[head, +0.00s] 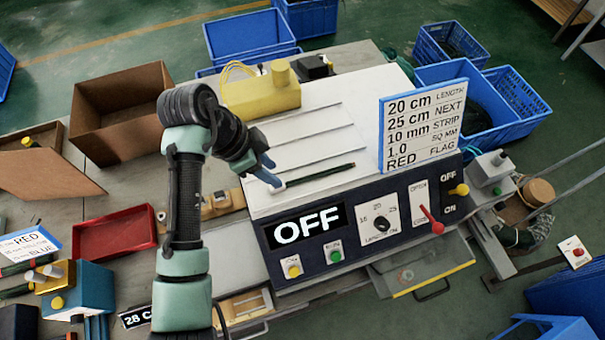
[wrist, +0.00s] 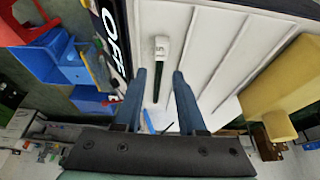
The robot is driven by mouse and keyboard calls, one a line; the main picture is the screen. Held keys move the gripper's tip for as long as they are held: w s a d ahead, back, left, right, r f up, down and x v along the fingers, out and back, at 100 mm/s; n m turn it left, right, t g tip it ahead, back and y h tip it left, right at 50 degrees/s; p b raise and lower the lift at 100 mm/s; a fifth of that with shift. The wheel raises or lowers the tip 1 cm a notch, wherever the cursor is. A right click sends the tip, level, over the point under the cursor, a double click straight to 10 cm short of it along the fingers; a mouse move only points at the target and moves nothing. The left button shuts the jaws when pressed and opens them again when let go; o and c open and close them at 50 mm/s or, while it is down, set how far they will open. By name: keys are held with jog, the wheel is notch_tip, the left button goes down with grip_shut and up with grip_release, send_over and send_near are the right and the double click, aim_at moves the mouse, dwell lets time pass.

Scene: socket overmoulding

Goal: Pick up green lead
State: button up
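A dark green lead (head: 318,175) with a pale end lies on the white top of the machine, just behind its OFF display. In the wrist view the lead (wrist: 158,85) runs down the picture, its pale end marked "5" (wrist: 161,47) beyond my fingertips. My gripper (head: 267,171) is over the lead near its pale end. In the wrist view my gripper (wrist: 159,72) is open, with one blue finger on each side of the lead and visible gaps. I cannot tell the exact height of the fingertips above the surface.
A yellow block (head: 262,92) stands at the back of the white top (head: 310,124), which has thin raised ridges. A sign (head: 422,128) stands on its right. A red tray (head: 115,232) and a brown box (head: 118,108) are on the left. Blue bins (head: 250,36) stand behind.

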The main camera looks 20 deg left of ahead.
aim_at(272, 190)
jog(key=shift+a+p+x, duration=0.2)
jog(key=shift+p+x, duration=1.2)
jog(key=shift+x, duration=1.25)
jog(key=shift+s, duration=0.1)
grip_shut()
